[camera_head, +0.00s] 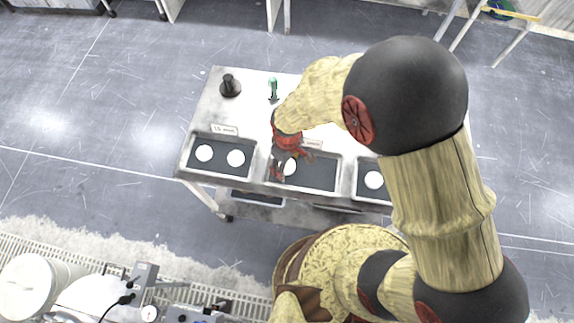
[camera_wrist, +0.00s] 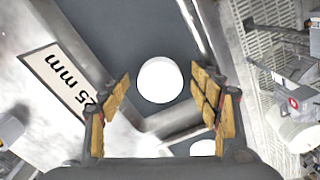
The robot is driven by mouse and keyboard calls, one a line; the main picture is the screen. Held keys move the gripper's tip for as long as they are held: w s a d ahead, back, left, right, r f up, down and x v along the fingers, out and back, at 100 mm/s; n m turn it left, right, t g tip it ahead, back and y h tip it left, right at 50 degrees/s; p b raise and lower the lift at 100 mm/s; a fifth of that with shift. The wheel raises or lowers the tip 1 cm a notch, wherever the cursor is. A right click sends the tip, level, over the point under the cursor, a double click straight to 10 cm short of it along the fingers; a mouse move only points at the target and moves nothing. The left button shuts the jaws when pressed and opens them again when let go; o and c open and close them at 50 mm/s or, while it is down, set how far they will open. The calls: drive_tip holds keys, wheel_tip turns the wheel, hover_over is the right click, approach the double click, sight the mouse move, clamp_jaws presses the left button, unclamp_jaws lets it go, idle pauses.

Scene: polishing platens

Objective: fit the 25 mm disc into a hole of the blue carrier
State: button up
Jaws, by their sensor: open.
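A white disc (camera_wrist: 160,80) lies flat in the dark-floored middle tray (camera_wrist: 150,30), whose label (camera_wrist: 60,77) reads 25 mm, partly covered by a finger in the wrist view. The disc also shows in the head view (camera_head: 290,167), beside my gripper's fingers. My gripper (camera_wrist: 162,92) is open and empty above the tray, with the disc between its spread fingers in the wrist view. My gripper (camera_head: 291,166) hides part of the middle tray in the head view. I cannot make out the blue carrier in either view.
The left tray (camera_head: 220,172) holds two white discs, and the right tray (camera_head: 373,194) shows one, partly behind my arm. A black knobbed object (camera_head: 230,86) and a green object (camera_head: 273,89) stand at the table's back. Raised rims separate the trays.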

drive_tip(key=shift+c, duration=0.6)
drive_tip(key=c, duration=1.1)
drive_tip(key=shift+r, duration=0.15)
drive_tip(key=shift+c, duration=0.6)
